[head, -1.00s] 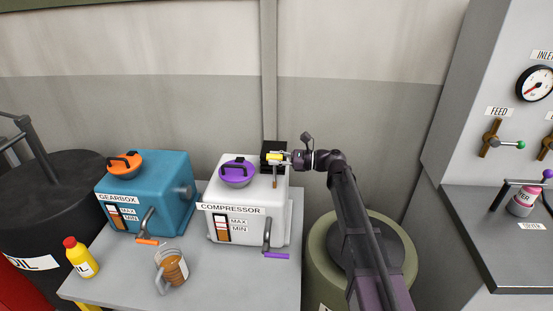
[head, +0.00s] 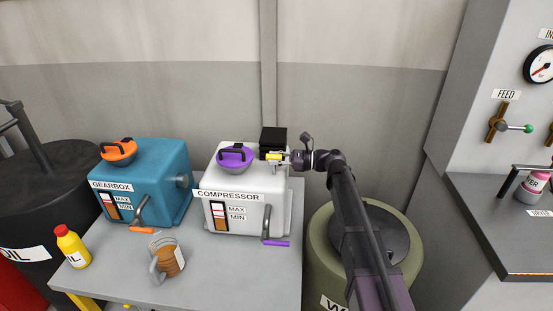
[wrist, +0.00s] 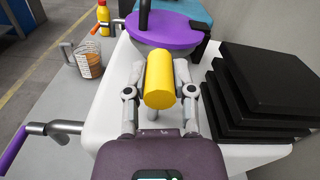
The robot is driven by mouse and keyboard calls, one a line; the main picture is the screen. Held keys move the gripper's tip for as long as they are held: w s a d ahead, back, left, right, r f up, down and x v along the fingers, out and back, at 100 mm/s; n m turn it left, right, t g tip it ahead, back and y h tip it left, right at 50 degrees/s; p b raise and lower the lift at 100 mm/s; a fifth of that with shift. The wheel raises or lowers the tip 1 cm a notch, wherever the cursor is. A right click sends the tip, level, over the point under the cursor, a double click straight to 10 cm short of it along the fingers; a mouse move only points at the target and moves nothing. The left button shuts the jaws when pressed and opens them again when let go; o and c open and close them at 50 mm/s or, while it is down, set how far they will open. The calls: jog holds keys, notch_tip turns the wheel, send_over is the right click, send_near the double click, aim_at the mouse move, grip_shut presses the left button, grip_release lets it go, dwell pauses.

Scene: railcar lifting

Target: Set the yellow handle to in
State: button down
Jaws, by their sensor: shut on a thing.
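The yellow handle (wrist: 159,80) is a short yellow cylinder between the fingers of my gripper (wrist: 158,88) in the wrist view. My gripper is shut on it. In the head view the handle (head: 273,156) is a small yellow piece at the upper right of the white compressor (head: 220,209), with my gripper (head: 281,157) reaching it from the right. The handle's mounting is mostly hidden. I see no "in" marking near it.
A black finned block (wrist: 260,90) stands right beside my gripper. The compressor's purple cap (wrist: 161,31) lies beyond the handle. The blue gearbox (head: 160,182), a jug (head: 170,258) and a yellow bottle (head: 73,248) share the table. A green drum (head: 325,260) stands at right.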

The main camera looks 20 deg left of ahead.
aim_at(276, 174)
jog(key=shift+f+b, duration=1.4)
jog(key=shift+f, duration=0.3)
jog(key=shift+c, duration=2.2)
grip_release()
jog(key=shift+a+f, duration=0.1)
jog(key=shift+d, duration=0.25)
jog(key=v, duration=1.1)
jog(key=shift+d, duration=0.3)
